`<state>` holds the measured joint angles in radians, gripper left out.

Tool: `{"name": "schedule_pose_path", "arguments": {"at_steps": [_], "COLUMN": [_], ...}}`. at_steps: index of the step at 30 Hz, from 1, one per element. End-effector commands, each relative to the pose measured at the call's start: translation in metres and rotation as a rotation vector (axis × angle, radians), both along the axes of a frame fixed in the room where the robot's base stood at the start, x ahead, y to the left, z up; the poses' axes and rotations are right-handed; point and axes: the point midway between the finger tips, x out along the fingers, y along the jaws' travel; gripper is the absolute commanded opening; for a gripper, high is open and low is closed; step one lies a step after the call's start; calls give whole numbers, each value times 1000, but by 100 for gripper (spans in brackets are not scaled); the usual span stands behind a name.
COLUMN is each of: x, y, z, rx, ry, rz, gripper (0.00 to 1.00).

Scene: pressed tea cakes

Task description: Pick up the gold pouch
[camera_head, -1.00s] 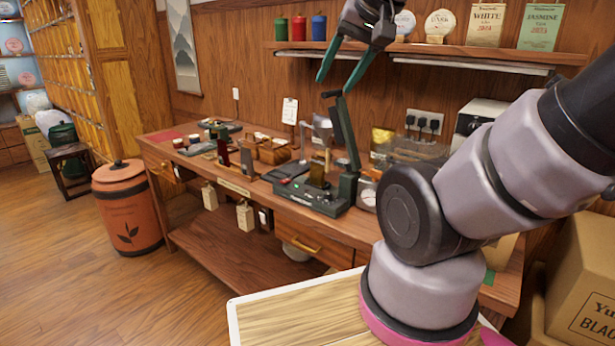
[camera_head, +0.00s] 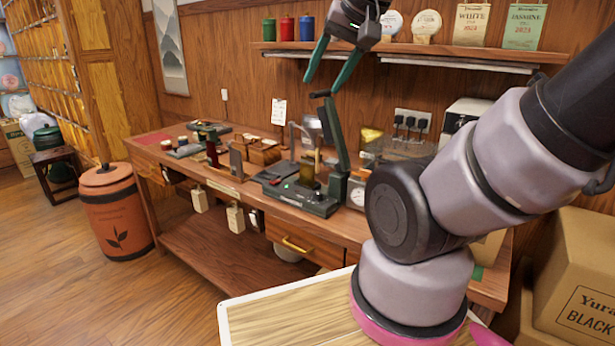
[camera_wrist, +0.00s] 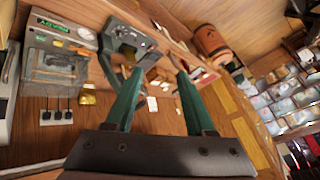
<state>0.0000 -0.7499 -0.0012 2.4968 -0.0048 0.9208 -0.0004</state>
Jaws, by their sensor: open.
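A gold pouch (camera_head: 371,137) stands toward the back of the wooden workbench (camera_head: 232,192), right of the dark green press (camera_head: 338,150). It also shows in the wrist view (camera_wrist: 88,95), left of my fingers, small and beside the wall. In the wrist view the open fingers (camera_wrist: 155,85) point toward the bench. The pouch's lower part is partly hidden by bench items in the head view.
Left of the pouch, the press and its upright lever take up the bench middle. A clear-topped device (camera_head: 402,152) stands right of the pouch. A shelf (camera_head: 420,52) with tins and packets juts out above. An orange barrel (camera_head: 116,212) stands on the floor at left.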

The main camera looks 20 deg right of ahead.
Motion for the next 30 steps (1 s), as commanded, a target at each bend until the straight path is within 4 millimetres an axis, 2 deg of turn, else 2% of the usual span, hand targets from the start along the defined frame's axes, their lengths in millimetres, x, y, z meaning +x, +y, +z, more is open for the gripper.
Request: {"name": "schedule_pose_path", "arguments": {"at_steps": [3,4,7,11,14,24,30], "x": [0,0,3,18,38,121,174], "y": [0,0,-1,-11,-23,-65,-78], "z": [0,0,-2,-15,-33,-110,-157], "rx": [0,0,-14,-102,-231,-752,-1068], "ry": [0,0,9,65,142,437,602], "rz": [0,0,11,73,170,624,937], "gripper": [55,62,100,100,100,100,100]}}
